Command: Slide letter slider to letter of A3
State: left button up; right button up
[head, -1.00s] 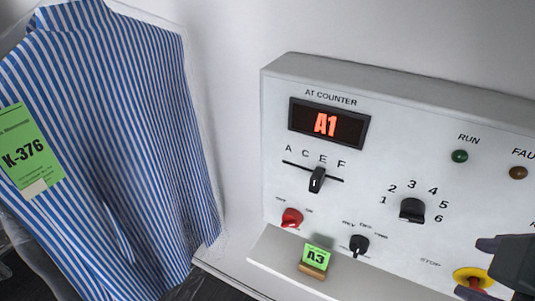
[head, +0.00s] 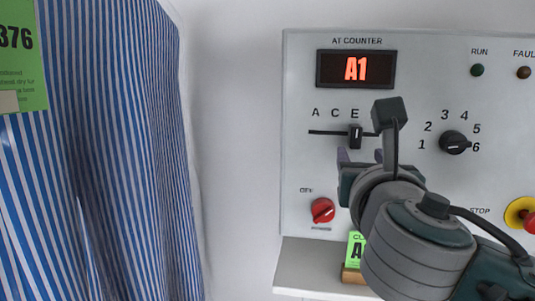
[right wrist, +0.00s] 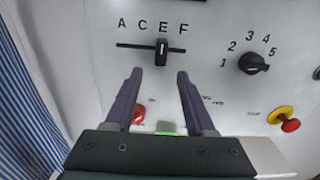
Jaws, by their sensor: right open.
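The letter slider (head: 355,136) is a black knob on a horizontal slot marked A, C, E, F; in the right wrist view the knob (right wrist: 161,50) stands at E. The display (head: 356,69) reads A1 in red. A green card (head: 355,247), partly hidden behind my right arm, stands on the ledge below. My right gripper (right wrist: 157,72) is open, its two fingers pointing at the panel just below the slider, one on each side of the knob and apart from it. In the head view the right gripper (head: 362,158) covers part of the panel. My left gripper is not in view.
The number dial (head: 455,142) is right of the slider. A red knob (head: 322,210) sits below it, and a yellow-and-red stop button (head: 521,214) is at far right. A striped shirt (head: 120,150) hangs at left. Bare wall lies between shirt and panel.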

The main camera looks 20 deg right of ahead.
aim_at(356, 145)
jog(key=x, duration=0.8)
jog(key=shift+s, duration=0.1)
jog(key=shift+c, duration=0.2)
grip_shut()
dwell(0.5)
dwell(0.4)
